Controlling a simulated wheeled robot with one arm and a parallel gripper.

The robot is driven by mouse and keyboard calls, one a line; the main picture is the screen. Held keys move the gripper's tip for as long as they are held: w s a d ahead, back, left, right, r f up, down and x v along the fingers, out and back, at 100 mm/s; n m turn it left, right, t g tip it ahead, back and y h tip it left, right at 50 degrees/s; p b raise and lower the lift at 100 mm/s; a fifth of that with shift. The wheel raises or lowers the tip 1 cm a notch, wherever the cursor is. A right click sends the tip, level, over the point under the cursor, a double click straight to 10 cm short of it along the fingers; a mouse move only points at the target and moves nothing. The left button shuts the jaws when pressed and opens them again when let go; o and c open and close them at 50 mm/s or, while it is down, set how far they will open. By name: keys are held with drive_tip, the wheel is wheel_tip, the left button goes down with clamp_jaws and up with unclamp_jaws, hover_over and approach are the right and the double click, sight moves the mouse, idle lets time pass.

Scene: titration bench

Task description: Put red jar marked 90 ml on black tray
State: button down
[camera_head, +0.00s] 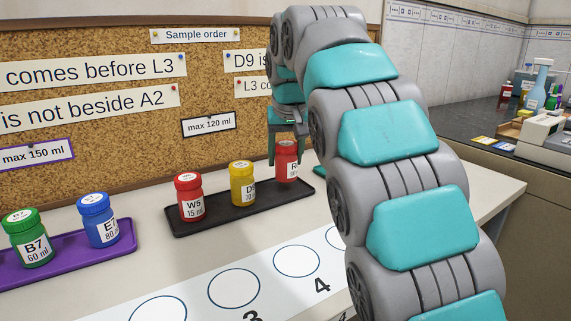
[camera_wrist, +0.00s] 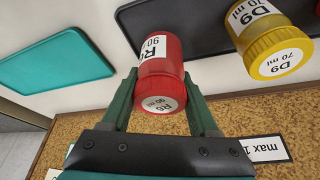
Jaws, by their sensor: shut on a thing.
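The red jar R6 (camera_head: 287,163) stands upright at the right end of the black tray (camera_head: 240,219). In the wrist view its lid and label read R6, 90 ml (camera_wrist: 162,77). My gripper (camera_head: 287,146) is shut on this jar from above, and its two green fingers (camera_wrist: 160,90) flank it in the wrist view. I cannot tell whether the jar's base touches the tray or hovers just above it. The black tray also shows in the wrist view (camera_wrist: 190,30).
A red jar W5, 15 ml (camera_head: 190,198) and a yellow jar D9, 70 ml (camera_head: 242,184) stand on the black tray. A purple tray (camera_head: 70,265) holds green B7 (camera_head: 30,240) and blue E7 (camera_head: 99,222). A teal tray (camera_wrist: 55,52) looks empty. The corkboard (camera_head: 110,110) rises behind.

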drive_tip(key=shift+f, duration=1.1)
drive_tip(key=shift+f, duration=0.1)
drive_tip(key=shift+c, duration=0.7)
unclamp_jaws()
drive_tip(key=shift+s+r, duration=0.1)
drive_tip(key=shift+r, duration=0.4)
drive_tip(key=p+v, duration=0.1)
drive_tip(key=v, duration=0.9)
drive_tip(key=shift+p, duration=0.3)
drive_tip(key=shift+s+d+r+p, duration=0.15)
drive_tip(key=shift+s+r+p, duration=0.25)
drive_tip(key=shift+r, duration=0.2)
